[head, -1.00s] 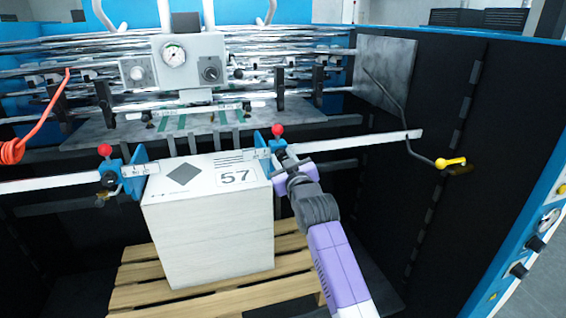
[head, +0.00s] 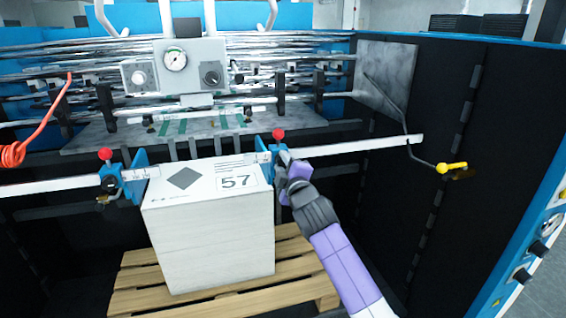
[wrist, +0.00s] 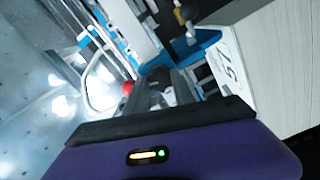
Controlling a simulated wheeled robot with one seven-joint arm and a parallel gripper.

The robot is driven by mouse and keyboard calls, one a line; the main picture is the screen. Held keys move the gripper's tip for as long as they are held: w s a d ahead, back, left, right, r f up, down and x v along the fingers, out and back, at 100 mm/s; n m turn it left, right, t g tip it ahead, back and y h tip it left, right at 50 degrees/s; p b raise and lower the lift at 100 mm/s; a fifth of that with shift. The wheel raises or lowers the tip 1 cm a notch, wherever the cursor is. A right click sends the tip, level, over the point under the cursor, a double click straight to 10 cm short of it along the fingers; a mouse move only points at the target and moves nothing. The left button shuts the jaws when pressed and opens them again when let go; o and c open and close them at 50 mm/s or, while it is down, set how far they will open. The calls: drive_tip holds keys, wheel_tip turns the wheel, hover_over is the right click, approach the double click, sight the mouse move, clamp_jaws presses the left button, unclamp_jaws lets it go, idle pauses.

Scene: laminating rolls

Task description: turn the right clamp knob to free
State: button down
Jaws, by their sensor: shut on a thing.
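The right clamp is a blue block (head: 265,159) with a red ball (head: 278,134) on top, on the white rail by the stack's right corner. The red ball also shows in the wrist view (wrist: 128,88). My gripper (head: 285,159) is at the clamp's right side, below the ball, and is shut on the right clamp knob. The gripper hides the knob in the head view. In the wrist view the fingers (wrist: 165,86) reach into the clamp, and the knob between them is hard to make out. The knob's marking cannot be read.
The left clamp (head: 133,177), with its own red ball and black knob, stands at the stack's left corner. The stack marked 57 (head: 210,235) sits on a wooden pallet (head: 230,292). A white rail (head: 365,145) runs right, towards a yellow-handled crank (head: 452,168) on the dark wall.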

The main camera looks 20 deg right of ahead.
drive_tip(key=shift+n+p, duration=0.65)
drive_tip(key=shift+n, duration=1.25)
drive_tip(key=c, duration=1.1)
unclamp_jaws()
drive_tip(key=shift+f, duration=0.1)
drive_tip(key=s, duration=0.7)
drive_tip(key=shift+s, duration=0.4)
